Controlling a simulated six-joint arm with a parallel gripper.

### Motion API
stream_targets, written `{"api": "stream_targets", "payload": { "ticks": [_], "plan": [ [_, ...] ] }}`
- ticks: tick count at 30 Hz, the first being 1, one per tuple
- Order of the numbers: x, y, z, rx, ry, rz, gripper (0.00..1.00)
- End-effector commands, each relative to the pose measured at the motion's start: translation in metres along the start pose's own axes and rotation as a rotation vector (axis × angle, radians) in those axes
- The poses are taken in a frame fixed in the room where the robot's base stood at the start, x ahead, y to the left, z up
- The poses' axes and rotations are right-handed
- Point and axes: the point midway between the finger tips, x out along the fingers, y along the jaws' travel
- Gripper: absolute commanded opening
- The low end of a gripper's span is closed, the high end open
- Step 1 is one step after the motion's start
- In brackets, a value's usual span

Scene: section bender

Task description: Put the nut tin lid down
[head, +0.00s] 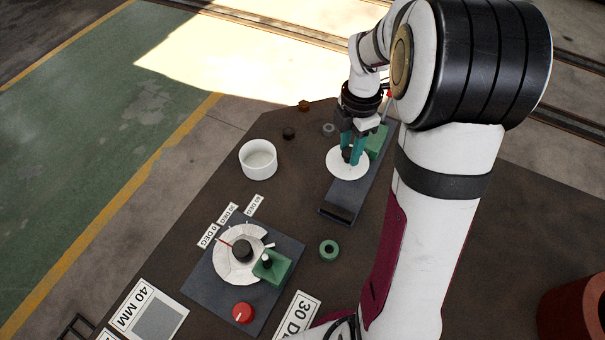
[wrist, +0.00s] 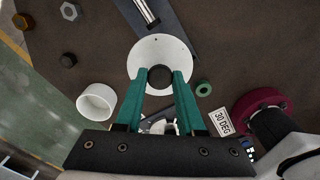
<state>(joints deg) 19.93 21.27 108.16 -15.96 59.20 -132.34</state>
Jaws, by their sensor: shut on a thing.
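The nut tin lid is a white disc (head: 338,166) with a dark knob. In the wrist view the lid (wrist: 160,48) lies flat across the fingertips. My gripper (head: 351,156) has its teal fingers closed on the knob, one on each side, as the wrist view (wrist: 160,78) shows. The lid is over or near the long grey plate; I cannot tell whether it touches anything below. The white tin (head: 258,160) stands open on the bench to the left of the lid. It also shows in the wrist view (wrist: 97,101), left of the fingers.
A green block (head: 377,142) sits beside my gripper. A green ring (head: 329,250) and the dial plate (head: 207,282) are nearer. Bare bench lies between tin and grey plate.

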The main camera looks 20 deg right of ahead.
Motion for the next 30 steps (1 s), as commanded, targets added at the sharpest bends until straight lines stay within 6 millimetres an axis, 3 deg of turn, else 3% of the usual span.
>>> {"api": "stream_targets", "payload": {
  "ticks": [2, 5, 12, 16, 19, 24, 30],
  "plan": [
    [0.006, -0.02, 0.006, 0.006, 0.002, 0.0, 0.0],
    [0.016, -0.023, 0.001, 0.0, 0.002, 0.0, 0.0],
    [0.059, 0.026, -0.05, -0.005, 0.002, -0.001, 0.0],
    [0.075, 0.046, -0.069, -0.001, 0.001, 0.001, 0.0],
    [0.084, 0.051, -0.075, 0.002, 0.002, 0.0, 0.0],
    [0.116, 0.052, -0.076, 0.003, 0.002, -0.001, 0.0],
    [0.12, 0.052, -0.075, 0.004, 0.001, 0.003, 0.0]
  ]
}}
